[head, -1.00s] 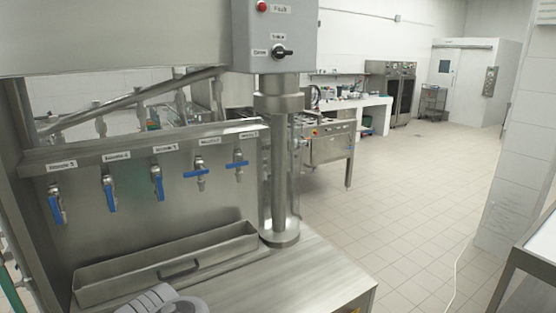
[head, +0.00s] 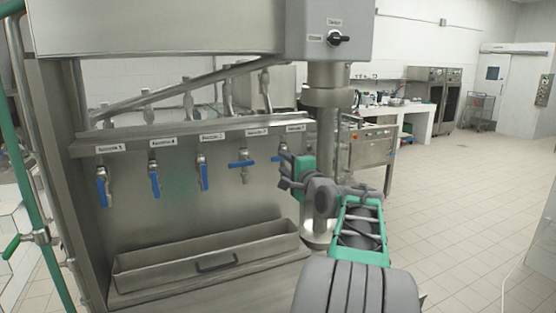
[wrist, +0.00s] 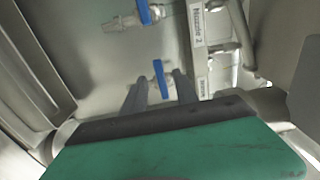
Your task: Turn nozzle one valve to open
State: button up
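A row of valves with blue handles is on the steel panel. The nozzle one valve (head: 280,157) is at the right end of the row in the head view, partly hidden by my gripper (head: 284,171). In the wrist view its blue handle (wrist: 160,79) runs along the label row, crosswise to the nozzle. My gripper (wrist: 161,90) is open there, with one finger on each side of the handle and gaps visible. Contact with the handle cannot be told. The nozzle two valve (head: 241,165) also has its handle crosswise; its handle (wrist: 144,12) shows at the wrist view's top.
Three valves (head: 155,180) at the left have handles hanging down. A steel drip tray (head: 150,271) lies below the nozzles. The tiled floor (head: 465,185) at right is open.

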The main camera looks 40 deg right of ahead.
aim_at(279, 159)
jog(key=p+x, duration=0.1)
jog(key=x, duration=0.4)
jog(key=shift+w, duration=0.15)
grip_shut()
dwell(0.4)
